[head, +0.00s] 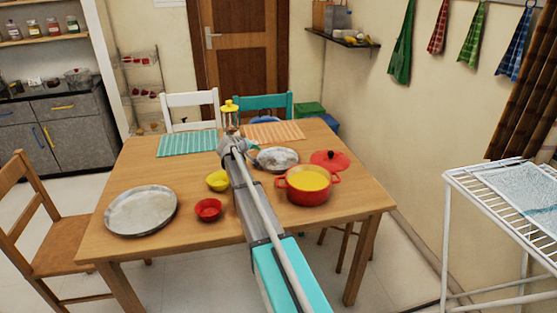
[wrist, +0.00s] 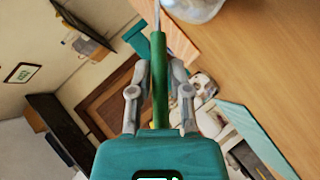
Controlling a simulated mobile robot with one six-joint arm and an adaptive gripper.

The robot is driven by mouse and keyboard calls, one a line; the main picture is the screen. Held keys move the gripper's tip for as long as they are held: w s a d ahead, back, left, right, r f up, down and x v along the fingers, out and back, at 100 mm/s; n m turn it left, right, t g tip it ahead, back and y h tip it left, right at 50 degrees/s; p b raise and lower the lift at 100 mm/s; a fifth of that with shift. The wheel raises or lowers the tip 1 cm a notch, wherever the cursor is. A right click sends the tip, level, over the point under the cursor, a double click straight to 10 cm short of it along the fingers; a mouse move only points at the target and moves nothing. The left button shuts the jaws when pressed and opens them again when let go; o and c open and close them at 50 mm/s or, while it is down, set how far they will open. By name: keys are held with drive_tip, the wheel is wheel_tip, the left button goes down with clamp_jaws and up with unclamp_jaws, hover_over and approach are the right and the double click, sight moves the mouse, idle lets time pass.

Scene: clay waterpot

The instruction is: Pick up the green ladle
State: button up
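The green ladle (wrist: 159,75) shows in the wrist view as a green handle with a thin grey shaft running out of the top edge. Its handle lies lengthwise between the two grey fingers of my gripper (wrist: 161,68), which are closed in on it from both sides. Its far end is outside the wrist view. In the head view my gripper (head: 235,146) is over the far middle of the table, and I cannot clearly make out the ladle there.
On the wooden table (head: 150,165) stand a red pot (head: 297,194), a red lid (head: 330,160), a metal plate (head: 278,157), a round tray (head: 141,211), a yellow bowl (head: 218,181) and a red bowl (head: 208,209). A yellow-topped container (head: 230,106) is just beyond my gripper.

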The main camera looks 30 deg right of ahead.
clamp_jaws()
drive_tip(key=shift+r, duration=0.1)
wheel_tip(320, 180, up, 2)
drive_tip(key=p, duration=0.2)
drive_tip(key=shift+r+p, duration=0.25)
drive_tip(key=shift+p, duration=0.1)
drive_tip(key=s+a+r+p, duration=0.5)
drive_tip(key=s+r+p, duration=0.5)
drive_tip(key=s, duration=0.3)
drive_tip(key=shift+r, duration=0.15)
drive_tip(key=shift+a, duration=0.2)
idle(0.6)
